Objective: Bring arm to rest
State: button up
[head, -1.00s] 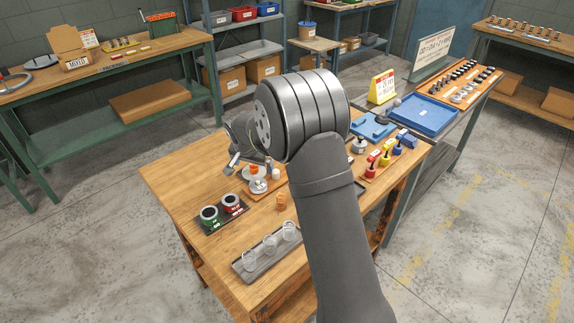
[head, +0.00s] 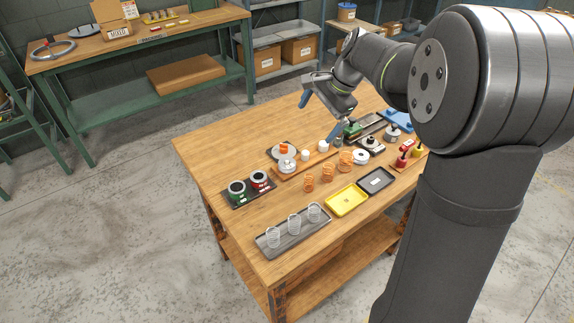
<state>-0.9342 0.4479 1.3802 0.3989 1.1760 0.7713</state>
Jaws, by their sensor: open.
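My gripper (head: 318,116) hangs above the far part of the wooden workbench (head: 225,155), its two blue-tipped fingers spread apart with nothing between them. One fingertip is to the left, the other lower and just over the area by a green-and-black device (head: 352,129). Whether that lower tip touches anything I cannot tell. My arm runs from the right of the picture and bends to the gripper, covering the bench's right part.
On the bench are a grey tray (head: 266,248) with clear coils, several copper coils (head: 327,172), a yellow tray (head: 346,208), a black tray (head: 376,187), and green (head: 237,197) and red (head: 260,182) spools.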

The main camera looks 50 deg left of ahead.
jog(key=x, duration=0.6)
jog(key=shift+f, duration=0.25)
jog(key=shift+a, duration=0.1)
jog(key=v, duration=1)
dwell(0.4)
